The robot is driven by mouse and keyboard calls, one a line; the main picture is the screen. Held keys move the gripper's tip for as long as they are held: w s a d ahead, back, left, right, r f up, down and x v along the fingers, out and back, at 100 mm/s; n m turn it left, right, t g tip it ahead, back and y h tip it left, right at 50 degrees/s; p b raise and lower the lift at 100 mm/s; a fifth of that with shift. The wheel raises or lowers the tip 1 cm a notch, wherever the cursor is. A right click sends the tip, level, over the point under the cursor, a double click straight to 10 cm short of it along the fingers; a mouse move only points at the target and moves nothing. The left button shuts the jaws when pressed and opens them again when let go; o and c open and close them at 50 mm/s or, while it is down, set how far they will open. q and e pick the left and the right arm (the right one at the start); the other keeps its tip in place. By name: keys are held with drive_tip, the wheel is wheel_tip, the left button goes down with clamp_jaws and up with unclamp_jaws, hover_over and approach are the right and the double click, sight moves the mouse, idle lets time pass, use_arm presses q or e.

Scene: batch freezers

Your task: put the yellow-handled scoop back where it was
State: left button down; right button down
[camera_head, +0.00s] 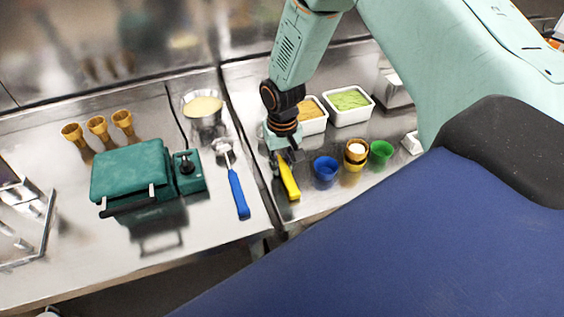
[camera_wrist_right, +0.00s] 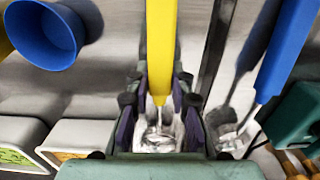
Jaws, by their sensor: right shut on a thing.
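The yellow-handled scoop shows its yellow handle (camera_head: 289,181) in the head view, pointing toward the front edge of the counter. My right gripper (camera_head: 283,154) is shut on the scoop near the back end of the handle. In the right wrist view the yellow handle (camera_wrist_right: 161,45) runs up from between the fingers of my right gripper (camera_wrist_right: 160,103), and the shiny metal part (camera_wrist_right: 158,138) lies between them. The gripper hides much of the scoop's head in the head view. Whether the scoop touches the counter I cannot tell. My left gripper is not in view.
A blue-handled scoop (camera_head: 238,194) lies to the left, across the counter seam. A blue cup (camera_head: 325,169), a brown cup (camera_head: 355,154) and a green cup (camera_head: 380,152) stand right. White tubs (camera_head: 350,118) stand behind. A green waffle iron (camera_head: 131,172) stands farther left.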

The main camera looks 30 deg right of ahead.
drive_tip(key=shift+d+f, duration=0.1)
drive_tip(key=shift+d, duration=0.05)
drive_tip(key=shift+w+a+f, duration=0.15)
drive_tip(key=shift+a, duration=0.25)
drive_tip(key=c, duration=1.5)
unclamp_jaws()
drive_tip(key=o, duration=0.3)
drive_tip(key=shift+d, duration=0.3)
drive_tip(key=shift+a, duration=0.1)
